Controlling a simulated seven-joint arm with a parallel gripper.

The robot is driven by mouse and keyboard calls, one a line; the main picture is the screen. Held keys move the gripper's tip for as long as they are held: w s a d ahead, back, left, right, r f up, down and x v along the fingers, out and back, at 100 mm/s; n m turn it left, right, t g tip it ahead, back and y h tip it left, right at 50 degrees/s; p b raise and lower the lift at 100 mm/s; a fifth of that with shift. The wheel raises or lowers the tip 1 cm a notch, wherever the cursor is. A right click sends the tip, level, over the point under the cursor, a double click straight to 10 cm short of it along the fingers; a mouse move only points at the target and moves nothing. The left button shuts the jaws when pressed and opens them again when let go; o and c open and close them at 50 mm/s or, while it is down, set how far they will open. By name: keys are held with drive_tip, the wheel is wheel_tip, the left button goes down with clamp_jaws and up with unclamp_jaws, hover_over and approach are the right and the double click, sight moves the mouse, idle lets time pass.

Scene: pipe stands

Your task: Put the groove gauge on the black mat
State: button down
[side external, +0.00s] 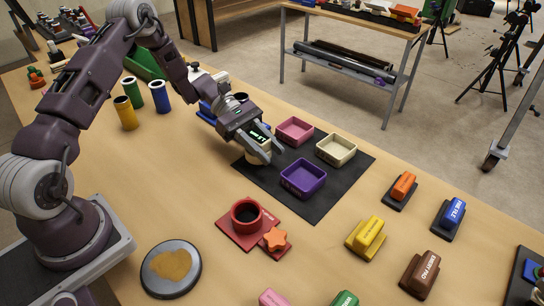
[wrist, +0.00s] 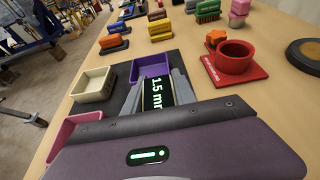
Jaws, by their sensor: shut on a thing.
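The groove gauge (wrist: 157,92) has a black display reading "1.5 mm" and sits between the two fingers of my gripper (side external: 268,152), which is shut on it. In the side external view the gauge's cream body (side external: 257,157) shows below the fingers, over the left part of the black mat (side external: 313,205). I cannot tell whether the gauge touches the mat. The mat also shows in the wrist view (wrist: 118,88), beyond and beside the fingers.
On the mat stand a pink tray (side external: 295,131), a cream tray (side external: 336,149) and a purple tray (side external: 303,178), close to my gripper. A red cup (side external: 246,216) on a red plate stands in front of the mat. Several coloured blocks stand at right.

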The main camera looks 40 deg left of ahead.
drive_tip(key=shift+f, duration=1.25)
drive_tip(key=shift+f, duration=0.1)
drive_tip(key=c, duration=1)
unclamp_jaws()
